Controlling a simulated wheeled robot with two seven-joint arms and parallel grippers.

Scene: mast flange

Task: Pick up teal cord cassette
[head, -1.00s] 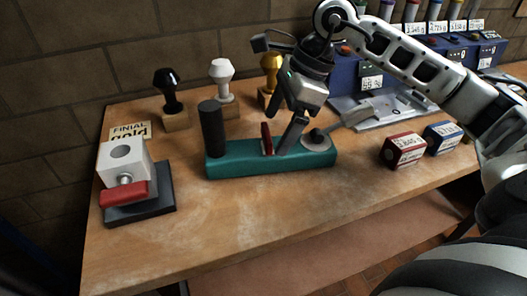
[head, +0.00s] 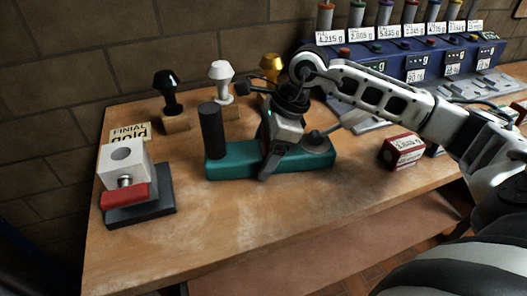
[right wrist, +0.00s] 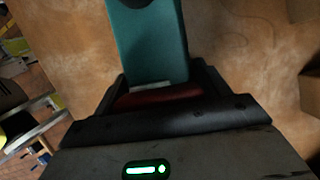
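The teal cord cassette (head: 318,159) lies on the wooden bench, with a black upright cylinder (head: 212,130) at its left end and a grey disc with a dark knob (head: 316,141) at its right. My right gripper (head: 268,172) is down over its middle, one finger in front of the near side. In the right wrist view, the teal body (right wrist: 150,45) runs between the spread fingers (right wrist: 162,82), and a dark red part (right wrist: 158,95) shows between them. I cannot make out firm contact. My left gripper is not in view.
A white block with a red front part (head: 124,194) stands on a dark base at left. Black (head: 168,92), white (head: 221,80) and gold (head: 270,64) finials stand behind. A red box (head: 402,150) is at right. A blue rack (head: 400,60) stands at the back. The front bench is clear.

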